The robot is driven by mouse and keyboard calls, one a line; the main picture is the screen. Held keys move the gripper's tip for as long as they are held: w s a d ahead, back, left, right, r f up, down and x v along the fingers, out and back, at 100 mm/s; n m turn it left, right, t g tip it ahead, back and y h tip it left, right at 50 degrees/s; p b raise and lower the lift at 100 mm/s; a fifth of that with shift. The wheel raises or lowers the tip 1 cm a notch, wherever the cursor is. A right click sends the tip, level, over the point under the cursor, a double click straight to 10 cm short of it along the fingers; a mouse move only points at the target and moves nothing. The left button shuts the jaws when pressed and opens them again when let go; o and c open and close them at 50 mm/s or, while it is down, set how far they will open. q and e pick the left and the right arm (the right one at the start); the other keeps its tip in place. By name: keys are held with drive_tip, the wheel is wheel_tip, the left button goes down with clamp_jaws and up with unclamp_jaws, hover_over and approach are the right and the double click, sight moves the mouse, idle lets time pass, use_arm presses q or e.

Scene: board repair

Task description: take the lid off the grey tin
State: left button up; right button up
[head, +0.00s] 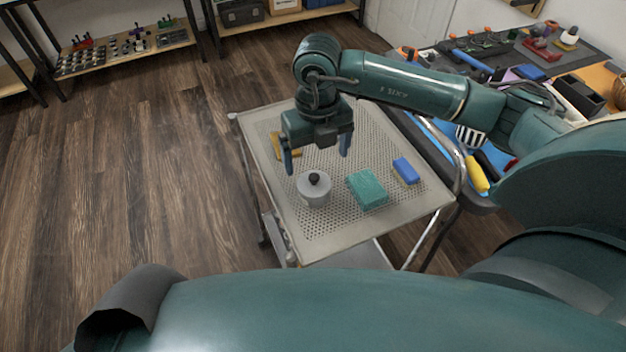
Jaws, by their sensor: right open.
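The grey tin (313,195) stands upright on a perforated cart top, left of its middle. Its lid (314,183), with a round black knob on top, sits on the tin. My right gripper (317,162) is open and points down, with its two blue fingers spread. In the picture it appears just above and behind the lid; nothing shows between the fingers. The exact gap between fingers and knob is hard to judge. My left gripper is not in view.
On the cart top (290,225), a green box (367,189) and a blue block (406,170) lie right of the tin. A yellow object (283,147) lies behind, partly hidden by my gripper. A cluttered workbench (590,75) stands at right. The wooden floor at left is clear.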

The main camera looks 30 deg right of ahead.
sight(314, 176)
drive_tip(key=f, duration=0.8)
drive_tip(key=shift+w+a, duration=0.15)
drive_tip(key=shift+w, duration=0.1)
drive_tip(key=c, duration=1.1)
